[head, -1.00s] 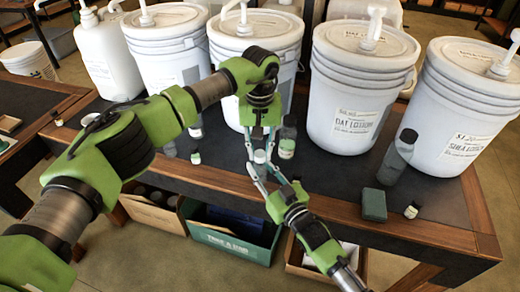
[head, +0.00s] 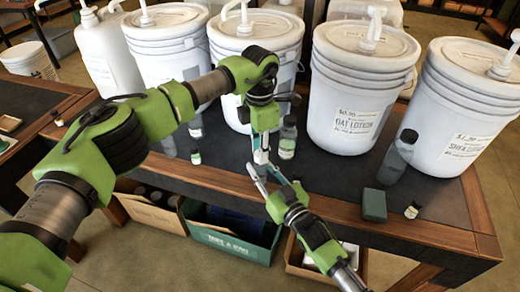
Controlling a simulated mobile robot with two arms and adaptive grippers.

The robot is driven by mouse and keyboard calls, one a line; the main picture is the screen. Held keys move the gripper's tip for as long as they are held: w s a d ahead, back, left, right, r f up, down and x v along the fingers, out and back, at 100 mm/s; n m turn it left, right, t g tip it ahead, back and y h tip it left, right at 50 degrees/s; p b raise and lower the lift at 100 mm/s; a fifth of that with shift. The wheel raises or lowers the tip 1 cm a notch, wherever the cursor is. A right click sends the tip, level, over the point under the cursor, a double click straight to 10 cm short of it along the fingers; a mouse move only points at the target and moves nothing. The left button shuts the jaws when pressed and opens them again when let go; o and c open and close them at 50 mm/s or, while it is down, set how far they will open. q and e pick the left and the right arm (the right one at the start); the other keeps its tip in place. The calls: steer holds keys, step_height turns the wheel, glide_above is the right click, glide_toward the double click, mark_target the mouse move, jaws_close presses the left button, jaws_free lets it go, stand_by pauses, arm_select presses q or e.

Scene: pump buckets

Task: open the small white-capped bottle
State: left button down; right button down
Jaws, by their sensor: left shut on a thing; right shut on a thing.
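The small white-capped bottle (head: 261,157) is at the meeting point of my two grippers, above the front part of the dark table top; only a bit of white shows, and the rest is hidden by the fingers. My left gripper (head: 262,150) comes down from above and is shut on its top end. My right gripper (head: 262,172) reaches up from the front and is shut on the bottle from below. Whether the cap has turned or come loose cannot be seen.
Large white pump buckets (head: 350,90) line the back of the table (head: 310,180). A labelled bottle (head: 287,143) stands close right of the grippers. A grey bottle (head: 398,157), a green block (head: 374,205) and a small bottle (head: 412,211) stand at the right. Boxes (head: 235,240) sit below the front edge.

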arm_select(q)
steer(key=n, duration=1.3)
steer(key=shift+n, duration=0.3)
steer(key=n, duration=0.3)
steer(key=shift+n, duration=0.4)
steer(key=n, duration=0.3)
steer(key=shift+r+n, duration=0.1)
steer(key=shift+n, duration=0.2)
steer(key=n, duration=0.6)
steer(key=shift+n, duration=0.3)
steer(key=shift+r, duration=0.2)
steer(key=shift+r, duration=0.9)
